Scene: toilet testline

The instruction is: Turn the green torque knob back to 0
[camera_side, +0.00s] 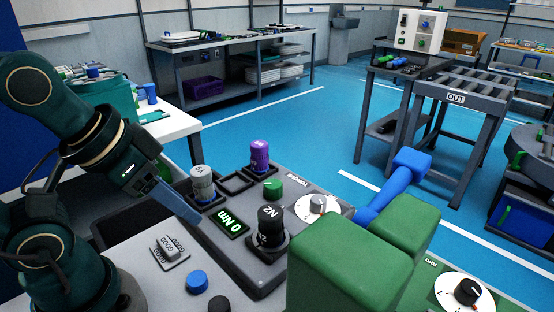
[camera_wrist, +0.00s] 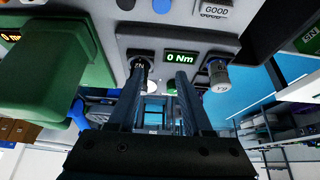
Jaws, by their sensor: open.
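The torque panel (camera_side: 262,275) carries a small green knob (camera_side: 273,188) and a display (camera_side: 232,222) reading "0 Nm". A white dial (camera_side: 311,207) with a grey centre sits to the right, by the "TORQUE" label. In the wrist view, the display (camera_wrist: 181,58) also reads "0 Nm", and the green knob (camera_wrist: 171,85) shows partly between the fingers. My gripper (camera_side: 194,220) is open and empty, left of the display in the side view and apart from the green knob. Its two fingers show in the wrist view (camera_wrist: 160,76). The knob's turn angle cannot be told.
A black "N2" cylinder (camera_side: 270,225) stands in front of the green knob. A grey-white cylinder (camera_side: 202,184) and a purple one (camera_side: 259,156) stand behind the display. Large green blocks (camera_side: 345,268) with a blue bar (camera_side: 392,188) crowd the right. A blue button (camera_side: 197,281) lies in front.

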